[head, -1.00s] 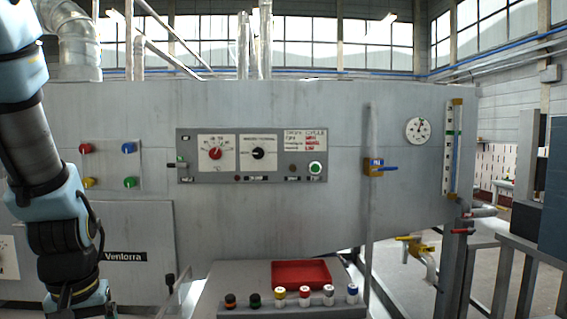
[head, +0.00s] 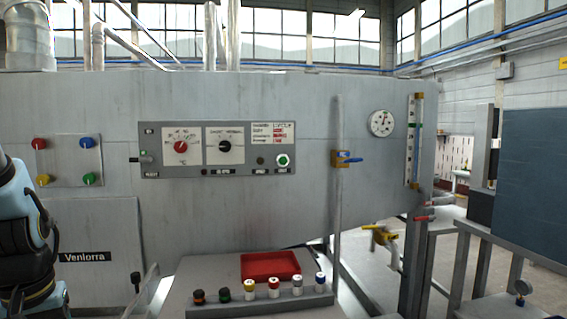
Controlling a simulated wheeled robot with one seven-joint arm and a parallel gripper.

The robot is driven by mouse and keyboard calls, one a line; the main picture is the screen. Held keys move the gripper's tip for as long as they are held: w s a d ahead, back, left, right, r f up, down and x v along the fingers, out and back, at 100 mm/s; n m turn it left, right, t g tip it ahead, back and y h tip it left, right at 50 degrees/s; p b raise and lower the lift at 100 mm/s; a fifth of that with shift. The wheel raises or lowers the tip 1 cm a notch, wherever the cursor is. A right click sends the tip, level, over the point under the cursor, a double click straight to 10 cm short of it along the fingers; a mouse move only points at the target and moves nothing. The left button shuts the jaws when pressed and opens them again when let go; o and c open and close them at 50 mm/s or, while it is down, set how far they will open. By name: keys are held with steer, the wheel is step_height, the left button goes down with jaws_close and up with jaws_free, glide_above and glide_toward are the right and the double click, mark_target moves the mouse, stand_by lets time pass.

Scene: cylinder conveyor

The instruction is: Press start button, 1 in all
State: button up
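A green round button with a pale ring (head: 283,160) sits at the right end of the grey control panel (head: 215,171) on the machine's front. A small label is below it, too small to read surely. The panel also carries a red dial (head: 181,146), a black dial (head: 224,146) and a dark button (head: 261,161). Part of my blue and black arm shows at the left edge. My gripper is outside the picture, so its state is hidden.
Several coloured knobs (head: 249,289) line a ledge below, in front of a red tray (head: 270,278). A vertical pipe with a blue-handled valve (head: 347,159) stands right of the panel. Four-colour buttons sit left, including a red one (head: 39,143).

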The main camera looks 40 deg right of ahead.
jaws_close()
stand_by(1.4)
